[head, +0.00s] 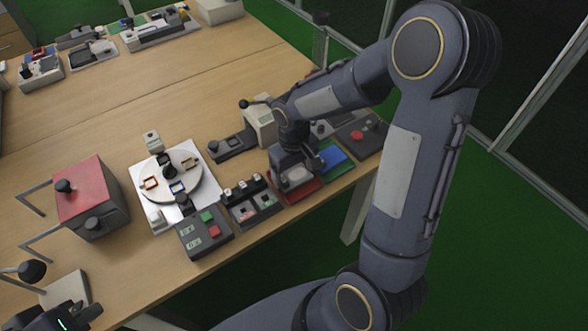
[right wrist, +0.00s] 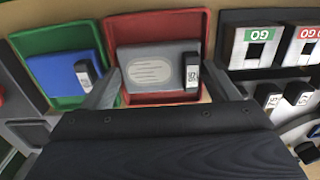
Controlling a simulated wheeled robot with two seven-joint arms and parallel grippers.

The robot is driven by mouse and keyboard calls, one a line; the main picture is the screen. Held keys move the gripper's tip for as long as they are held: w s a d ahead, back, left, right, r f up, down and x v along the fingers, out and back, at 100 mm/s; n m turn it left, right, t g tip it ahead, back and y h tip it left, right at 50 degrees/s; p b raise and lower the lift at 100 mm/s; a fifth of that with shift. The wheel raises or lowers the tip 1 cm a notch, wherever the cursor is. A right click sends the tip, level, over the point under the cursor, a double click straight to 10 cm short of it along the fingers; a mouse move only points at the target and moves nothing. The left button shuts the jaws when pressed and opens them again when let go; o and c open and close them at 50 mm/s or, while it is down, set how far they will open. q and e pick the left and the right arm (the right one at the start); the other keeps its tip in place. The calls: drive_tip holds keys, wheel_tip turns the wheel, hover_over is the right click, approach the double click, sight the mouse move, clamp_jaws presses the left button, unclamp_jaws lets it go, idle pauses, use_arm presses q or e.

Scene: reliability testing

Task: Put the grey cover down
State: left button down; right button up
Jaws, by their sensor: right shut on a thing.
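The grey cover (right wrist: 150,72), a flat piece with an oval of slots, is over the red tray (right wrist: 207,30) in the right wrist view. A small black labelled block (right wrist: 191,72) shows at its right side. My right gripper (right wrist: 165,90) has a finger at each side of the cover and is shut on it. In the head view the right gripper (head: 295,163) is above the cover (head: 297,177) at the red tray (head: 301,194). Whether the cover touches the tray floor is unclear. My left gripper (head: 65,316) is partly in view at the bottom left.
A blue cover (head: 332,156) lies in a green tray beside the red one. A switch box (head: 254,202) and a button box (head: 205,233) stand to the left. A round dial plate (head: 172,180) and a red-topped box (head: 91,190) are further left. The table middle is bare.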

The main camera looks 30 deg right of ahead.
sight(294, 176)
drive_tip(key=shift+f, duration=0.15)
drive_tip(key=o, duration=0.9)
drive_tip(key=shift+r, duration=0.4)
wheel_tip(294, 176, up, 11)
drive_tip(key=p, duration=0.1)
drive_tip(key=s+a+r+m+t+y, duration=0.1)
drive_tip(key=s+a+r+t+y, duration=0.1)
drive_tip(key=s, duration=0.6)
drive_tip(key=s+a+r+m+t+y, duration=0.1)
drive_tip(key=s+a+r+t, duration=0.1)
drive_tip(key=s, duration=0.7)
drive_tip(key=shift+m+t+y, duration=0.3)
drive_tip(key=shift+t+y, duration=0.1)
drive_tip(key=shift+t, duration=0.4)
